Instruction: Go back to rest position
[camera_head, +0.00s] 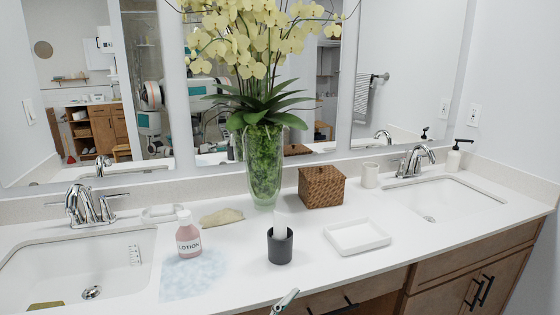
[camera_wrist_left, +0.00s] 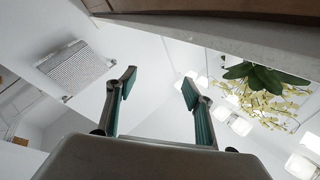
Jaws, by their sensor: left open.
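My left gripper (camera_wrist_left: 160,85) is open in the left wrist view, with nothing between its two teal-padded fingers. That view looks up toward the ceiling, with the underside and edge of the counter (camera_wrist_left: 240,42) across its top. In the head view a single teal-and-grey fingertip (camera_head: 286,301) shows at the bottom edge, by the front edge of the counter. It appears to be my left gripper; the rest of it is out of frame. My right gripper is in neither view.
Near the front edge of the white countertop (camera_head: 320,275) stand a dark cup (camera_head: 280,247), a lotion bottle (camera_head: 188,238) and a white tray (camera_head: 357,236). Behind are a flower vase (camera_head: 263,165) and a wicker box (camera_head: 322,187). Sinks lie left (camera_head: 60,262) and right (camera_head: 440,200).

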